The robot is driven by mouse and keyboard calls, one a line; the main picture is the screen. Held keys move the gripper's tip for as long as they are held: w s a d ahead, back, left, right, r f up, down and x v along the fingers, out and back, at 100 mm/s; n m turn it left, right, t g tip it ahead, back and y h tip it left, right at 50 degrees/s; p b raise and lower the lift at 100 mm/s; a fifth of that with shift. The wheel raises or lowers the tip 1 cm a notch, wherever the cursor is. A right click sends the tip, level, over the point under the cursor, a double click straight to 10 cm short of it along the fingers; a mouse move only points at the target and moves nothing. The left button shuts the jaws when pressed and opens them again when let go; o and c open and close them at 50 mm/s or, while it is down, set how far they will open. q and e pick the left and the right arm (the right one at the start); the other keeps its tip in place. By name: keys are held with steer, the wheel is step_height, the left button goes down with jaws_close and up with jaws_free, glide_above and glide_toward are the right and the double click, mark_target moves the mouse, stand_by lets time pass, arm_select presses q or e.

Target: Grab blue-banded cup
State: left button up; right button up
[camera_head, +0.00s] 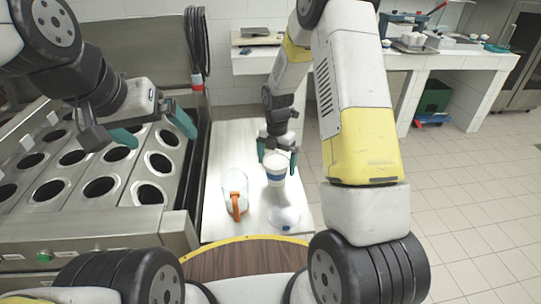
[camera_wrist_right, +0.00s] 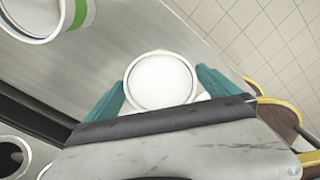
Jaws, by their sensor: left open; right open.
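The blue-banded cup (camera_head: 276,178) is white with a blue band and stands on the pale counter. My right gripper (camera_head: 277,155) is open just beyond it, fingers pointing down by its rim. In the right wrist view, the round white end of a cup (camera_wrist_right: 162,82) lies between the teal fingers of my right gripper (camera_wrist_right: 160,92); a gap shows at the right finger, and I cannot tell whether the left one touches. The band is not visible there. My left gripper (camera_head: 152,128) is open and empty above the machine at left.
A clear jug with an orange handle (camera_head: 235,192) stands left of the cup. A small clear-white object with blue (camera_head: 285,217) is nearer me. A green-banded white container (camera_wrist_right: 45,15) shows in the wrist view. The machine with round holes (camera_head: 100,187) borders the counter (camera_head: 232,142).

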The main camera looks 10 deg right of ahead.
steer(key=shift+f, duration=0.25)
steer(key=c, duration=1.7)
steer(key=shift+r, duration=0.1)
